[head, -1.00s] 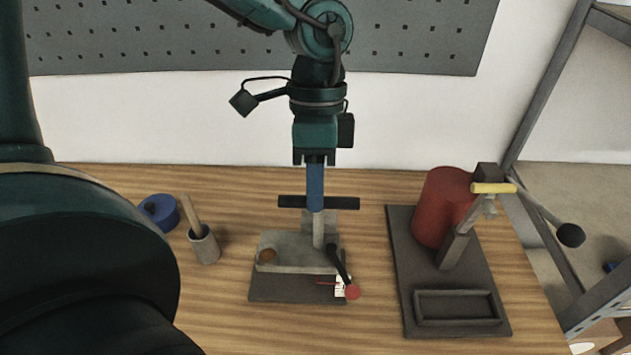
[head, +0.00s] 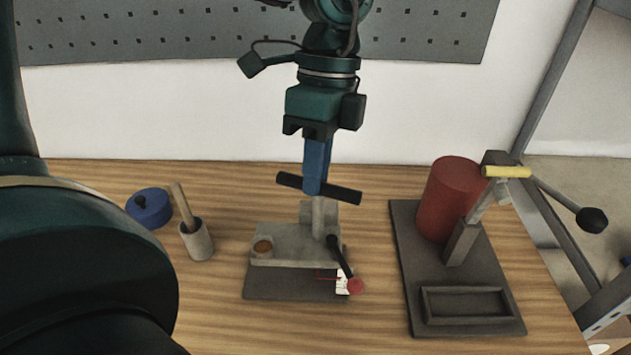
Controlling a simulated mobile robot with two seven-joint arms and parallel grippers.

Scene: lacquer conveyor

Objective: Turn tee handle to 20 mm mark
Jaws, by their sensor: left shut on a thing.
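The tee handle (head: 345,194) is a dark crossbar on top of a grey post (head: 318,212) that rises from a grey block fixture (head: 290,246). Its bar sits at a slant, right end lower in the picture. My left gripper (head: 316,187) comes down from above, its blue fingers shut on the middle of the bar and hiding that part. A small white scale (head: 342,283) with a red pointer line is at the fixture's front right; its marks are too small to read. My right gripper is not in view.
A press with a red cylinder (head: 447,200) and yellow grip (head: 506,171) stands to the right. A blue lidded pot (head: 149,210) and a grey cup (head: 196,243) with a stick stand left.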

